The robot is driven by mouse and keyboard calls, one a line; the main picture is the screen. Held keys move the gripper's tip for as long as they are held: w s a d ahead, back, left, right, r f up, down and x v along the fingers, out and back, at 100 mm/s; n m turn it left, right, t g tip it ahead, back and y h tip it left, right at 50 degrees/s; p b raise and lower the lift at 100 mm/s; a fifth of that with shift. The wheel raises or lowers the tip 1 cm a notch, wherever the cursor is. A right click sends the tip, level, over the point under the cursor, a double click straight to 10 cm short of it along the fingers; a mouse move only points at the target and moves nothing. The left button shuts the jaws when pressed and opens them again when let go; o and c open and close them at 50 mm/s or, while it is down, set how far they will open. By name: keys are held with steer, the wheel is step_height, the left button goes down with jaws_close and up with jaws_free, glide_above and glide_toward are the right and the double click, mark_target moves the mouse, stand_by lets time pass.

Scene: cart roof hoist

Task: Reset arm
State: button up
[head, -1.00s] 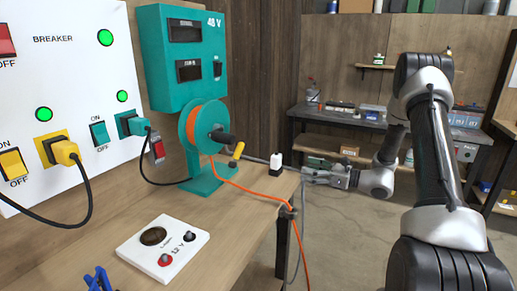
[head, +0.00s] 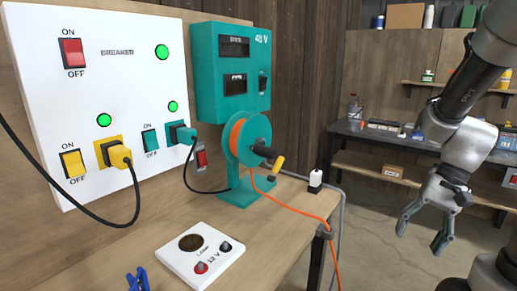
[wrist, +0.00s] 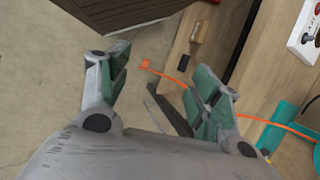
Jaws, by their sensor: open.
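My gripper (head: 420,230) hangs at the right of the head view, fingers pointing down, over the floor and apart from the bench. Its two fingers are spread with nothing between them. In the wrist view my gripper (wrist: 160,95) also shows open and empty, with floor and the bench edge beyond it. My arm is folded above it at the upper right of the head view.
The wooden bench (head: 135,237) holds a teal winch with an orange cable (head: 300,208), a white 12 V lamp panel (head: 198,262) and blue clamps (head: 138,280). A breaker panel (head: 130,65) stands behind. A dark workbench (head: 385,137) stands at the back. Floor between benches is clear.

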steer(key=s+r+n+t+h, duration=0.2)
steer(key=s+r+n+t, duration=0.1)
steer(key=r, duration=0.3)
steer(key=s+r+n+t+h, duration=0.2)
steer(key=s+r+n+t, duration=0.1)
steer(key=r, duration=0.4)
steer(key=shift+a, duration=0.15)
stand_by(0.3)
